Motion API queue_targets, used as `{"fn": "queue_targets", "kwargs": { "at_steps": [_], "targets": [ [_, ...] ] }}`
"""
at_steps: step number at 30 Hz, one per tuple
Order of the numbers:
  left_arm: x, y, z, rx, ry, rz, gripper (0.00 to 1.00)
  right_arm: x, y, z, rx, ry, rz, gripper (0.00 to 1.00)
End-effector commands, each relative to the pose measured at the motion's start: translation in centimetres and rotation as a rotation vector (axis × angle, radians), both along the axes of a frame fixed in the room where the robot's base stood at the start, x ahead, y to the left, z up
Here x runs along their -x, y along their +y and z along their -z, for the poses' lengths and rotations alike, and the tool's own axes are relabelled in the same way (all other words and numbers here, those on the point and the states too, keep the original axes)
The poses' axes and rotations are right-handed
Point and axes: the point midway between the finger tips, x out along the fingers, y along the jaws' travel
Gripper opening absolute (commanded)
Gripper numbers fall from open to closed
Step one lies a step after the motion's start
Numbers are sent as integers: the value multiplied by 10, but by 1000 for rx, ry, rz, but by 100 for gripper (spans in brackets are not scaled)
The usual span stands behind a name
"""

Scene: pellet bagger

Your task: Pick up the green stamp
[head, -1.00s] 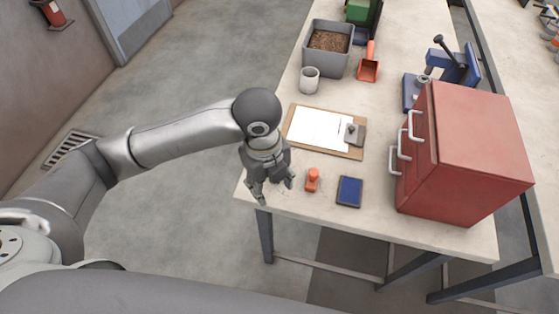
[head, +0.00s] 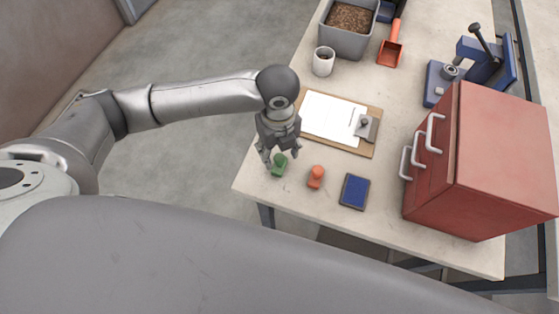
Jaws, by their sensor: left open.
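The green stamp (head: 279,165) stands on the near left corner of the table, left of an orange stamp (head: 316,177). My left gripper (head: 281,157) is open, with its fingers pointing down at the green stamp. Its fingertips are close by the stamp's top and left side and hide a little of it. I cannot tell whether they touch it. My right gripper is not in view.
A blue ink pad (head: 354,191) lies right of the orange stamp. A clipboard (head: 369,148) with paper lies behind. A red drawer cabinet (head: 490,160) stands at the right. A white cup (head: 323,62), a grey bin (head: 343,41) and an orange scoop (head: 391,50) are farther back.

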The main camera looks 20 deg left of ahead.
Motion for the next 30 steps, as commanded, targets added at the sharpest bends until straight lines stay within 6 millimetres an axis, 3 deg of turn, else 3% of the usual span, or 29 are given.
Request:
{"fn": "queue_targets", "kwargs": {
  "at_steps": [9, 18, 30],
  "targets": [
    [-2, -1, 42, -2, 3, 0, 51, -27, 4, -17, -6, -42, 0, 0],
    [-2, -1, 48, -1, 0, 1, 51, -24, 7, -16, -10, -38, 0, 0],
    [-2, -1, 48, -1, 0, 1, 0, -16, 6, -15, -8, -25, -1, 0]
  ]
}}
